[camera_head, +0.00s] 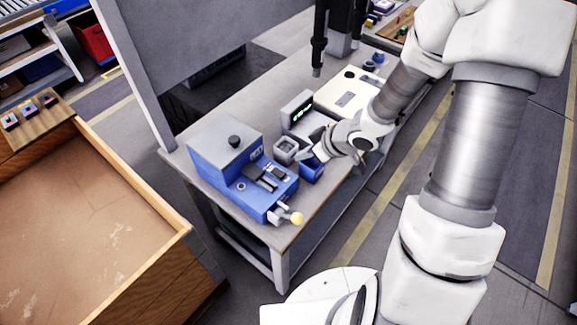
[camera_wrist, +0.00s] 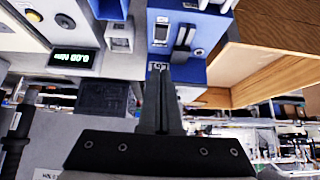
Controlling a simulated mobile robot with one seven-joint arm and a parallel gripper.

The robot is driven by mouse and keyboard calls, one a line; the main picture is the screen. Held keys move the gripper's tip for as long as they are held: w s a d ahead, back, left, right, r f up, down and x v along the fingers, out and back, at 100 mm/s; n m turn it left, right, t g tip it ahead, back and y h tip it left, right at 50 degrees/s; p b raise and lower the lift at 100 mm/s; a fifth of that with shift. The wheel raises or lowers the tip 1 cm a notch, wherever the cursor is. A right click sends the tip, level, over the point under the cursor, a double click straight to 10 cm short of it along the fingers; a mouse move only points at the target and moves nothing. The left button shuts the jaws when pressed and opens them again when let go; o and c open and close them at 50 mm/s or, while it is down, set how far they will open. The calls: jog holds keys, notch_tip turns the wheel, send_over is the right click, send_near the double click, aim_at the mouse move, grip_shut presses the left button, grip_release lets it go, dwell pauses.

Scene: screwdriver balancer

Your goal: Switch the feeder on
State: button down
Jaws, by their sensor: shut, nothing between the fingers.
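The blue feeder (camera_head: 221,172) stands at the near left end of the bench, with a grey top and a black knob (camera_head: 234,141). In the wrist view the blue feeder (camera_wrist: 213,20) fills the top right, showing a dark rocker-like part (camera_wrist: 160,33), slots and a small round button (camera_wrist: 199,52). I cannot tell which part is the power switch, or its state. My gripper (camera_head: 308,152) is to the right of the feeder, above the bench; in the wrist view its fingers (camera_wrist: 164,70) are shut and empty.
A grey square holder (camera_head: 285,147) and a blue bin (camera_head: 313,172) lie close to my gripper. A unit with a green display (camera_head: 301,111) and a white case (camera_head: 348,96) stand behind. Dark tools hang above the bench. A wooden-sided crate (camera_head: 178,243) is at left.

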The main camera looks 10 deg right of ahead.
jog(key=b, duration=0.4)
send_over(280, 173)
jog(key=s+d, duration=0.1)
notch_tip(280, 173, down, 9)
jog(key=shift+s+r, duration=0.1)
jog(key=shift+r, duration=0.05)
jog(key=shift+s+d+f, duration=0.1)
jog(key=shift+d+f, duration=0.05)
jog(key=shift+f, duration=0.4)
jog(key=shift+s+d+f, duration=0.1)
jog(key=shift+d+f, duration=0.05)
jog(key=shift+f, duration=0.85)
jog(key=shift+d+f, duration=0.1)
